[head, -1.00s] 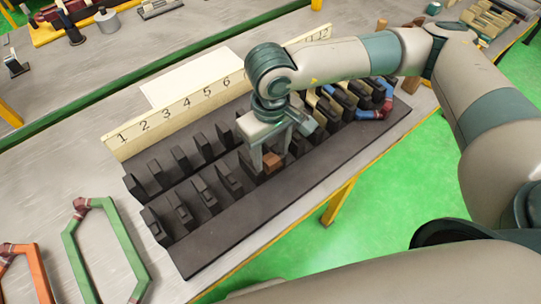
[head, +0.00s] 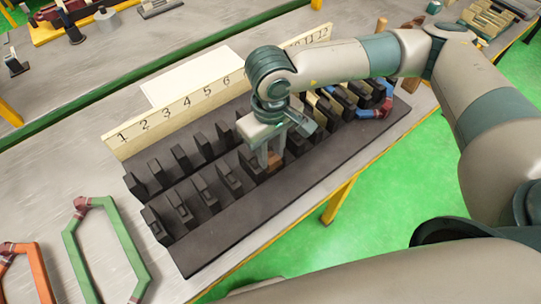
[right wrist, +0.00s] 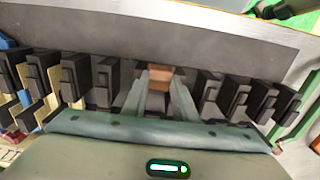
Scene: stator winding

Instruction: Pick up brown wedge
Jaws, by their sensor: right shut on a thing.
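The brown wedge (right wrist: 159,76) is a small brown block between the fingers of my right gripper (right wrist: 158,88) in the right wrist view. In the head view the right gripper (head: 270,158) points down among the dark teeth, with the wedge (head: 275,163) showing at its fingertips. The gripper is shut on the wedge. The wedge's lower part is hidden, so I cannot tell whether it touches the slot. My left gripper is not in view.
The dark stator block (head: 240,215) has two rows of upright teeth. A numbered cream board (head: 170,112) stands behind it. A blue and red coil (head: 378,108) sits at its right end. Green (head: 105,245) and orange (head: 25,270) coils lie at the left.

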